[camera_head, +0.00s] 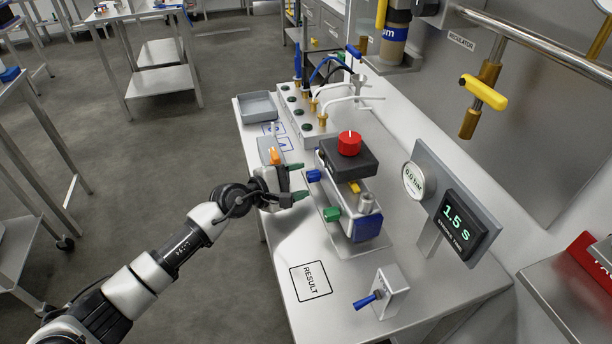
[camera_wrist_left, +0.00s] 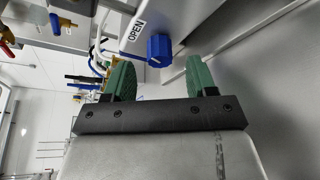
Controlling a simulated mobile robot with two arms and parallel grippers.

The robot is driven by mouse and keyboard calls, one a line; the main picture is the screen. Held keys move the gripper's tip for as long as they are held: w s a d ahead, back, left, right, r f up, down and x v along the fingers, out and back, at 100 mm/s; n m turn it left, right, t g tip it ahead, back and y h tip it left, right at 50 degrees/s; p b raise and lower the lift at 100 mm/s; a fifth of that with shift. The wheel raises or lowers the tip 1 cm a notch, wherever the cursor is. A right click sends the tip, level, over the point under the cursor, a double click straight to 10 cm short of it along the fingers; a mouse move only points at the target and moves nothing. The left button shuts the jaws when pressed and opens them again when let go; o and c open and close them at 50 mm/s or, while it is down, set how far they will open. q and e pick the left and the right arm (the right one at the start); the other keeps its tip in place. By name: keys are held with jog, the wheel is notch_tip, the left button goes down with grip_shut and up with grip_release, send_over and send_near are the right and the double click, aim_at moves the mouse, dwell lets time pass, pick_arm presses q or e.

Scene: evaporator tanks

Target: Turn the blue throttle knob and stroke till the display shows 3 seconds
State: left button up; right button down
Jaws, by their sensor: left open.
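The blue throttle knob (camera_head: 314,176) sticks out from the left side of the valve unit, under a dark box with a red knob (camera_head: 349,143). The blue knob (camera_wrist_left: 159,50) also shows in the left wrist view, beside an "OPEN" label. My left gripper (camera_head: 298,181) is open with green fingertips. It points at the blue knob, which appears just beyond and between the tips (camera_wrist_left: 161,76), not gripped. The display (camera_head: 462,222) reads 1.5 S, with stroke time lettering beneath. My right gripper is not in view.
A green knob (camera_head: 332,214) sits close to the blue one. A small box with a blue lever (camera_head: 368,300) stands near the front, by the RESULT label (camera_head: 311,281). A round gauge (camera_head: 413,181) is on the right. A grey tray (camera_head: 257,106) sits at the back.

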aim_at(313, 176)
pick_arm(q)
jog(key=shift+x, duration=1.4)
jog(key=shift+a, duration=0.1)
jog(key=shift+c, duration=0.5)
jog(key=c, duration=0.8)
